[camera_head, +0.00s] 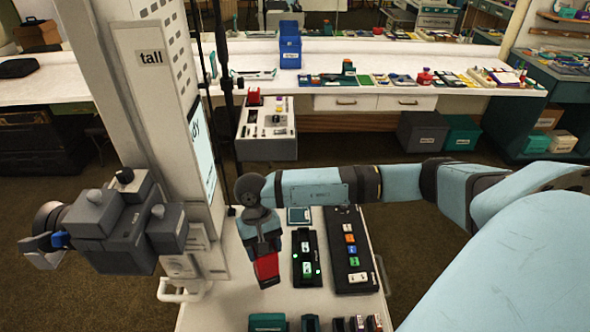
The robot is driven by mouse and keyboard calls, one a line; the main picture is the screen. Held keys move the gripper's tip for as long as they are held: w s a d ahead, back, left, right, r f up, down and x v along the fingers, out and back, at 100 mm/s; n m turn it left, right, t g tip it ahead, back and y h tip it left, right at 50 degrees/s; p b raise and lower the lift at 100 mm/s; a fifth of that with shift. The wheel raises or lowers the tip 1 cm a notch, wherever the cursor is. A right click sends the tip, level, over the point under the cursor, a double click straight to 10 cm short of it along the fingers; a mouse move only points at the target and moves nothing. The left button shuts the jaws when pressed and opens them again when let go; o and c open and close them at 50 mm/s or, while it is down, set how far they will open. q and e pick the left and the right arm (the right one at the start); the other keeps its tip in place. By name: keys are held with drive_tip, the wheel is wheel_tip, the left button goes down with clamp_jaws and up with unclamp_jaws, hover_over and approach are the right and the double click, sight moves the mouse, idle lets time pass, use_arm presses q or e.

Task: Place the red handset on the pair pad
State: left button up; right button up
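My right arm reaches in from the right, and its gripper (263,252) points down over the left part of the white cart top. It appears shut on a red block, which I take for the red handset (267,269). The block hangs from the fingers, left of a black panel (297,279) with small lit dots and green and white pieces. I cannot tell if it touches the cart top. A small pale blue-grey square (298,215) lies behind the panel; it may be the pair pad, but no label is readable. My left gripper is not recognisable in view.
A long black strip with coloured buttons (351,250) lies right of the panel. A teal box (267,322) and small dark boxes stand at the front edge. A tall white column (165,90) and a grey knobbed device (120,225) stand left. A cluttered bench (400,100) is behind.

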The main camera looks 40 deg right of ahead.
drive_tip(key=w+d+r+m+t+b, duration=0.2)
drive_tip(key=w+d+r+m+b, duration=0.3)
drive_tip(key=d+m, duration=0.35)
drive_tip(key=w+d+r+m+t+b, duration=0.2)
drive_tip(key=w+d+r+m+b, duration=0.25)
drive_tip(key=d+m, duration=0.4)
drive_tip(key=w+d+r+m+t+b, duration=0.2)
drive_tip(key=w+d+r+m+b, duration=0.3)
drive_tip(key=d+m, duration=0.4)
use_arm(q)
wheel_tip(320, 180, down, 13)
drive_tip(key=d, duration=0.1)
drive_tip(key=shift+w+d+r+n+b, duration=0.2)
drive_tip(key=shift+w+d+n+b, duration=0.05)
drive_tip(key=shift+d+n+b, duration=0.05)
use_arm(e)
wheel_tip(320, 180, down, 20)
drive_tip(key=m, duration=0.1)
drive_tip(key=shift+s+a+r+y, duration=0.15)
drive_tip(key=shift+a+r+y, duration=0.1)
drive_tip(key=shift+a+y, duration=0.1)
drive_tip(key=shift+f, duration=0.1)
drive_tip(key=o, duration=1.3)
drive_tip(key=shift+c, duration=0.2)
use_arm(q)
drive_tip(key=shift+a+f, duration=0.1)
drive_tip(key=shift+a, duration=0.15)
use_arm(e)
drive_tip(key=shift+o, duration=1)
